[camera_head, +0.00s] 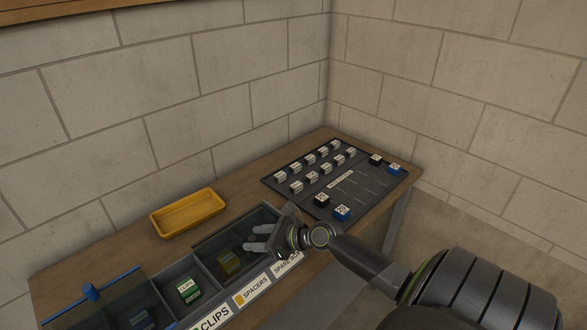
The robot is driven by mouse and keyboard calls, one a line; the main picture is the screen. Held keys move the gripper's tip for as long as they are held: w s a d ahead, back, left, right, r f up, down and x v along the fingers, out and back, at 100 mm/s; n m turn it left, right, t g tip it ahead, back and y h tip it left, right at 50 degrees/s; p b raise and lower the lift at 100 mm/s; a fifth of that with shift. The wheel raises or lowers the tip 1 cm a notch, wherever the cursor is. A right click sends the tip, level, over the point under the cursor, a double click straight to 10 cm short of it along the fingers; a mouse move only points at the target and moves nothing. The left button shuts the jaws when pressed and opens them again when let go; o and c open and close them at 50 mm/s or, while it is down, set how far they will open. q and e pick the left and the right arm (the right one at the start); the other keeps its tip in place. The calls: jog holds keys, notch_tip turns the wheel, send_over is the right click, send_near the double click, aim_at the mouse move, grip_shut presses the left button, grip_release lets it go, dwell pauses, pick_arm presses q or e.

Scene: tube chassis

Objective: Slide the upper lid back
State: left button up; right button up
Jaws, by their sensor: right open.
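A dark tray with several compartments stands along the front of the wooden bench, its front wall (282,267) carrying labels such as "CLIPS" and "SPACERS". A dark see-through panel (215,243), apparently a lid, covers the compartments at the right end, with a dim yellowish block under it. A second smoky panel seems to cover the left end, near a blue bar with a knob (90,291); which lid is the upper one I cannot tell. My right gripper (258,238) is open and empty over the right-end panel; contact cannot be told. My left gripper is out of view.
A green-and-white block (188,291) lies in a middle compartment. An empty yellow tray (188,230) sits behind. A dark board (378,200) with several white, black and blue blocks lies at the bench's right end, close to my right arm. Block walls stand behind.

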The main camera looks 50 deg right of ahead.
jog(key=b+v, duration=0.2)
jog(key=v, duration=1.2)
jog(key=shift+s+d, duration=0.15)
jog(key=shift+d, duration=0.05)
jog(key=shift+f, duration=0.15)
